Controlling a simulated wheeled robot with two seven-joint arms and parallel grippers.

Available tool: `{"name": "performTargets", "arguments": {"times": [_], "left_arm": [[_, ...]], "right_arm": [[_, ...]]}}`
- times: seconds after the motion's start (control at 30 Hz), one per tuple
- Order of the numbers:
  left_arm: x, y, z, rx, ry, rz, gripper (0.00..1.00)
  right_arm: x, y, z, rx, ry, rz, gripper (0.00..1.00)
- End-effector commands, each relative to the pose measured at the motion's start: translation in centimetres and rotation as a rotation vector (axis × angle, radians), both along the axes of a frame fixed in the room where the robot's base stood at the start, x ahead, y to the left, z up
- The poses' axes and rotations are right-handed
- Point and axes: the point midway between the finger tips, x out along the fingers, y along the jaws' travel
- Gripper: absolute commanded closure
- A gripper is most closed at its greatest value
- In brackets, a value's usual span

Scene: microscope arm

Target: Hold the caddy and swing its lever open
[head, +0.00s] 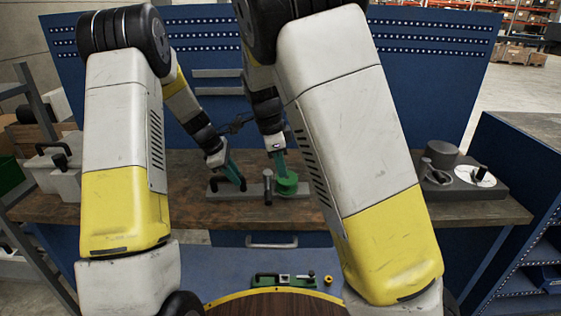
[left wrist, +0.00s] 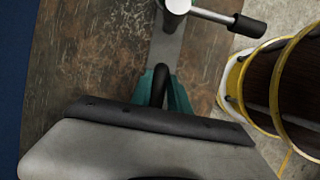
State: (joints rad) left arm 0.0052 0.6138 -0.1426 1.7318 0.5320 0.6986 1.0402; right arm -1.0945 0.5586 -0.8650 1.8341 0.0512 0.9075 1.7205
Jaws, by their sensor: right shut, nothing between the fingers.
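The caddy's flat grey base (head: 222,188) lies on the brown workbench, and its plate also shows in the left wrist view (left wrist: 168,48). Its black handle (left wrist: 159,86) stands between the teal fingers of my left gripper (left wrist: 168,92), which look closed on it. In the head view my left gripper (head: 233,172) is at the caddy's left end. The lever (left wrist: 215,16) runs from a pale round hub to a black grip (left wrist: 247,25), and shows in the head view (head: 267,186) as a short bar towards me. My right gripper (head: 279,166) is shut and empty, just above a green round piece (head: 287,184).
A dark grey device with a white dial (head: 474,176) stands at the bench's right. Pale containers (head: 62,172) stand at the left. A blue perforated panel (head: 430,90) rises behind. The bench is clear right of the green piece, apart from where my right arm hides it.

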Motion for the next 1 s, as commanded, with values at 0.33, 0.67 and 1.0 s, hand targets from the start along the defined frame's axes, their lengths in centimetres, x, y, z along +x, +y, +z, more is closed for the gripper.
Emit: {"name": "performTargets", "arguments": {"times": [0.33, 0.67, 1.0], "left_arm": [[0.0, 0.0, 0.0, 0.000, -0.001, 0.000, 0.53], [-0.4, 1.0, 2.6, 0.000, -0.004, 0.001, 0.53], [-1.8, 3.7, 8.9, 0.000, -0.005, 0.001, 0.53]], "right_arm": [[0.0, 0.0, 0.0, 0.000, 0.000, 0.000, 1.00], [0.0, 0.0, 0.0, 0.000, 0.000, 0.000, 1.00], [0.0, 0.0, 0.0, 0.000, 0.000, 0.000, 1.00]]}}
